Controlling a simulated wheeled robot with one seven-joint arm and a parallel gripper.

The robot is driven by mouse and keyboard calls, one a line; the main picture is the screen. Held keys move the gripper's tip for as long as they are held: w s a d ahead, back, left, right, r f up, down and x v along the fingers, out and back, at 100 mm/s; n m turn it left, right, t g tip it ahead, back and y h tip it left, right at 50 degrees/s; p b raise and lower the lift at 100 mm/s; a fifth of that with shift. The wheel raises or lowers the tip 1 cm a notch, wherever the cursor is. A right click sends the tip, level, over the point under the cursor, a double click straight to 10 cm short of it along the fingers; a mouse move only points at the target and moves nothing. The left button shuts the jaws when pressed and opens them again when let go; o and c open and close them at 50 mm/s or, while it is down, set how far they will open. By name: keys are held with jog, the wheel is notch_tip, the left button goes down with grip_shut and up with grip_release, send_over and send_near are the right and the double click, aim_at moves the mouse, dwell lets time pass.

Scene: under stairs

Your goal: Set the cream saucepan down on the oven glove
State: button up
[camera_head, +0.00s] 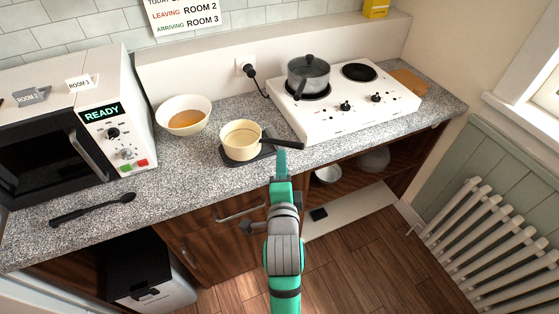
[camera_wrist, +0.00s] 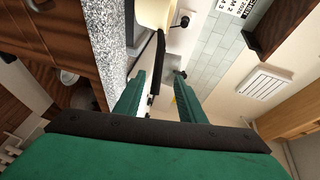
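The cream saucepan (camera_head: 240,141) stands upright on the worktop, left of the hob, and appears to rest on a dark grey flat piece that looks like the oven glove (camera_head: 236,160). Its black handle (camera_head: 287,144) points right, towards my gripper (camera_head: 281,158). In the wrist view, the saucepan's cream side (camera_wrist: 152,12) shows at the top. The fingers of my gripper (camera_wrist: 156,92) are apart there, with the dark handle (camera_wrist: 157,55) running between and beyond them, and gaps on both sides. Part of the glove is hidden under the pan.
A white hob (camera_head: 350,112) with a grey lidded pot (camera_head: 308,74) stands to the right. A white bowl (camera_head: 184,116) and a microwave (camera_head: 116,125) are to the left. A black spoon (camera_head: 92,209) lies near the front edge. The worktop (camera_head: 185,170) in front of the bowl is clear.

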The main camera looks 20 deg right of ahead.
jog(key=shift+s+a, duration=0.15)
jog(key=shift+a, duration=0.05)
jog(key=s+a+f+n+y, duration=0.3)
jog(key=s+a+f+n, duration=0.7)
jog(key=s+f+n, duration=0.3)
jog(key=s+a+f+n+y, duration=0.1)
jog(key=s+a+n, duration=0.3)
jog(key=s, duration=0.6)
jog(key=s+a+f+n+y, duration=0.2)
jog(key=s+a+n, duration=0.2)
jog(key=s, duration=0.7)
jog(key=shift+a, duration=0.5)
